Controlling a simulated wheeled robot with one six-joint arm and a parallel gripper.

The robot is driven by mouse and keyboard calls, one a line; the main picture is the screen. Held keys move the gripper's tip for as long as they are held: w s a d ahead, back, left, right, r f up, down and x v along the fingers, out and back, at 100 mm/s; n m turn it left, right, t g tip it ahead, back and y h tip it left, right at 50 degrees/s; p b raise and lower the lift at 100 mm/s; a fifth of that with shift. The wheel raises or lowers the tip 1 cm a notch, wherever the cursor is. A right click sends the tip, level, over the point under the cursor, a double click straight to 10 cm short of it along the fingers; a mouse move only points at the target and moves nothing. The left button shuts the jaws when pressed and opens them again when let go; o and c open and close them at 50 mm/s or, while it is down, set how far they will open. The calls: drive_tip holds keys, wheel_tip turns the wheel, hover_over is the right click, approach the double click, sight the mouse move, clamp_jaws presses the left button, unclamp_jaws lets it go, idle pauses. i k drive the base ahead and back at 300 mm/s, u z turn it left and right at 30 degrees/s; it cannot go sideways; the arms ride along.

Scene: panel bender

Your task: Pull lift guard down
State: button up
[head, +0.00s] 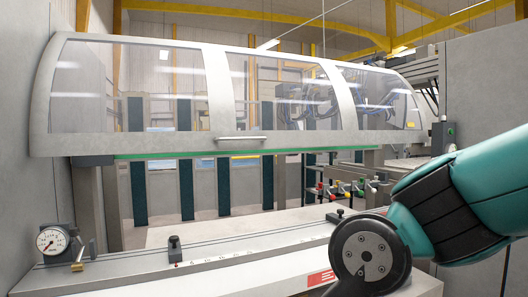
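The lift guard (218,100) spans the upper part of the head view, a light grey curved frame with clear window panels. It is raised, with an open gap between its lower edge and the machine bed below. A horizontal bar handle (241,138) sits near the middle of its lower edge. A green strip runs along under that edge. My teal and black arm comes in from the right, well below and to the right of the handle. My gripper is not in the picture.
The pale machine bed (240,257) crosses the front. A round dial gauge (52,240) stands at its left, and a small dark block (174,248) sits on its scale. Levers with coloured knobs (340,188) stand behind my arm. Grey walls flank both sides.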

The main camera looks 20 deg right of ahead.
sight(223, 134)
drive_tip(key=k, duration=0.55)
drive_tip(key=z, duration=0.6)
drive_tip(key=i, duration=1.55)
drive_tip(key=u, duration=0.65)
